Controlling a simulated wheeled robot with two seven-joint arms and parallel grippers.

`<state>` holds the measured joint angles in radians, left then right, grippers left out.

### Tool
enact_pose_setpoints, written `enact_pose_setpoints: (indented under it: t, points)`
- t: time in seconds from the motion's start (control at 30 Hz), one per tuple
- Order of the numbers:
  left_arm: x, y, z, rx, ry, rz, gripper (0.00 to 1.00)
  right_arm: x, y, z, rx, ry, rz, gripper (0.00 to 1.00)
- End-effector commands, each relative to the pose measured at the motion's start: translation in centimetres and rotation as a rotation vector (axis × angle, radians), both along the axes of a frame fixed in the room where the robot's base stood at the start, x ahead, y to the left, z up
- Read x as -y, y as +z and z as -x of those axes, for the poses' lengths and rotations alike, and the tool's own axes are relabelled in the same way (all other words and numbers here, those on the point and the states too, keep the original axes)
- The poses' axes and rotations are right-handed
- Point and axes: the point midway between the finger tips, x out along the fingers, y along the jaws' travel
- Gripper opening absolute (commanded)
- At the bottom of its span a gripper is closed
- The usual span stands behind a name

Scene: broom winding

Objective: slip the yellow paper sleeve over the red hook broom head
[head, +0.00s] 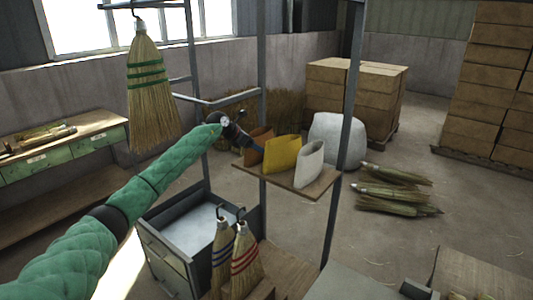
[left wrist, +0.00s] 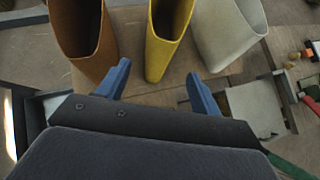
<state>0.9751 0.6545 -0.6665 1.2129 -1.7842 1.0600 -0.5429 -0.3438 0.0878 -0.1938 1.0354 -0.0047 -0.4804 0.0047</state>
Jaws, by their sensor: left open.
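The yellow paper sleeve (head: 283,153) stands upright on a small wooden shelf, between a brown sleeve (head: 255,148) and a white sleeve (head: 309,165). My left gripper (head: 243,150) is beside the brown sleeve in the head view. In the left wrist view its blue fingers (left wrist: 160,86) are open and empty, with the yellow sleeve (left wrist: 168,45) just ahead, roughly between them. The sleeve's mouth is open. A broom head with red bands (head: 246,262) stands low in front, next to a blue-banded one (head: 221,258); both have dark hooks on top. I cannot make out a red hook.
A green-banded broom (head: 152,90) hangs from the metal frame at upper left. A grey frame post (head: 341,140) rises right of the shelf (head: 320,186). An open drawer cabinet (head: 170,255) stands below. Loose brooms (head: 395,193) lie on the floor at right.

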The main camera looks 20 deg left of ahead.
Motion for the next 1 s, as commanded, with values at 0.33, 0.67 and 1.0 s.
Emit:
enact_pose_setpoints:
  t: [0.33, 0.67, 1.0]
  points:
    - [2.4, -2.9, -2.4, 0.000, 0.000, 0.003, 0.65, -0.3, 0.4, 0.1, -0.009, -0.002, -0.001, 0.00]
    - [3.8, -4.9, -4.0, 0.001, 0.000, 0.002, 0.65, -1.6, 3.1, -2.5, -0.021, -0.009, -0.010, 0.00]
    - [4.9, -6.1, -5.2, 0.000, -0.001, 0.003, 0.65, -2.9, 6.4, -3.9, -0.043, -0.017, -0.020, 0.00]
